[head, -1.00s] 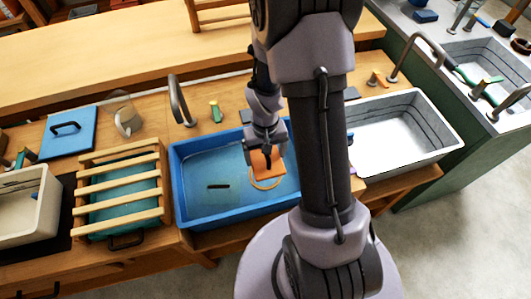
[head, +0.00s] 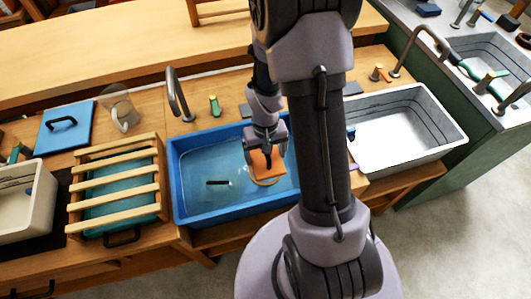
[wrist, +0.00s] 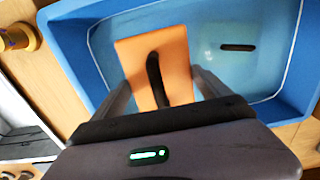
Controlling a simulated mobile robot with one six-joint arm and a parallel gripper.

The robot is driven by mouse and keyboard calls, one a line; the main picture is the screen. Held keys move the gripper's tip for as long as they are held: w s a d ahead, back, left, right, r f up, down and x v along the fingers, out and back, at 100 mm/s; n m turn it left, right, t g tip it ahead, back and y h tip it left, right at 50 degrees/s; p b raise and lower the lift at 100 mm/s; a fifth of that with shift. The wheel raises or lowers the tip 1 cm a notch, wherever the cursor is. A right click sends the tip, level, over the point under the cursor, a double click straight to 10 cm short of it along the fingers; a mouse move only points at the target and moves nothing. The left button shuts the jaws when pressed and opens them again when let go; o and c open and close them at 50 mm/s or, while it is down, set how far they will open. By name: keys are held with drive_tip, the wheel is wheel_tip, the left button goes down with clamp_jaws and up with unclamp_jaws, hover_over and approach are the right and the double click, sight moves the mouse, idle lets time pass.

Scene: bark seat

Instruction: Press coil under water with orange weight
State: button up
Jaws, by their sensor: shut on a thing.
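The orange weight (head: 270,167) is a flat block with a black handle, which shows in the wrist view (wrist: 175,55). My gripper (head: 265,152) is shut on it inside the blue basin (head: 180,205). The coil (head: 265,182) is a pale tan ring under the weight in the head view. Only its near edge shows; the weight hides the rest. In the wrist view the coil is hidden. I cannot tell whether weight and coil touch, or how deep the coil sits. The basin holds clear bluish water (head: 215,205).
A dark slot (head: 217,183) shows in the basin. A slatted wooden rack (head: 115,185) stands left of it, a white basin (head: 410,130) right of it. A tap (head: 178,95) rises behind it.

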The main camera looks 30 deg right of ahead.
drive_tip(key=shift+f+b, duration=2.1)
drive_tip(key=shift+f, duration=0.5)
drive_tip(key=shift+f+b, duration=0.4)
drive_tip(key=shift+f, duration=3.35)
drive_tip(key=o, duration=1.9)
wheel_tip(320, 180, up, 17)
drive_tip(key=p, duration=1.2)
drive_tip(key=shift+p, duration=0.35)
